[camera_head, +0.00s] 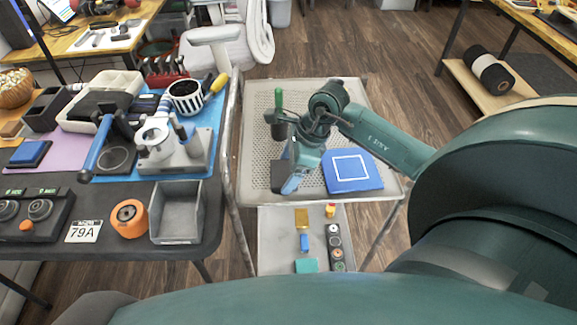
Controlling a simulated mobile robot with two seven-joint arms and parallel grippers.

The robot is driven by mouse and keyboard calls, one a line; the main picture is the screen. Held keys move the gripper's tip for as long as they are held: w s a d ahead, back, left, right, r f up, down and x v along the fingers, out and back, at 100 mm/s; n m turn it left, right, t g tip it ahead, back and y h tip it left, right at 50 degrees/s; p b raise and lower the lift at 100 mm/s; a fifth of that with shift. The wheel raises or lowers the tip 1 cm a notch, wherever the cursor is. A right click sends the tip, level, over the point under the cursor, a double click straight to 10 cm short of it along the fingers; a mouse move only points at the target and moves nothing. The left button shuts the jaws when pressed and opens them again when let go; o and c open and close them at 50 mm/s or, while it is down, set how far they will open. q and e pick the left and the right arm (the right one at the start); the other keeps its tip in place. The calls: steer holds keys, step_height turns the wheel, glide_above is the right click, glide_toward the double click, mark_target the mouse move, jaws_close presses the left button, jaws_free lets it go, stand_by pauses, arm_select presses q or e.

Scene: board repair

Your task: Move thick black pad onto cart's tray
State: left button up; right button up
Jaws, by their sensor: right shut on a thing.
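The cart's tray (255,165) is a light, perforated metal tray in the middle of the view. My right gripper (287,182) comes in from the right, over the tray's front left part. It is shut on a dark block that looks like the thick black pad (278,177), at its left side. The gripper hides part of the pad, and I cannot tell whether the pad touches the tray. My left gripper is not in view.
A blue pad with a white square (352,170) lies right of the gripper. A green-handled tool (278,108) stands behind it. The crowded worktable, with a grey bin (178,212), is left. The lower shelf (275,240) holds small parts. The tray's back left is clear.

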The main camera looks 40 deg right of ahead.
steer(key=o, duration=1.2)
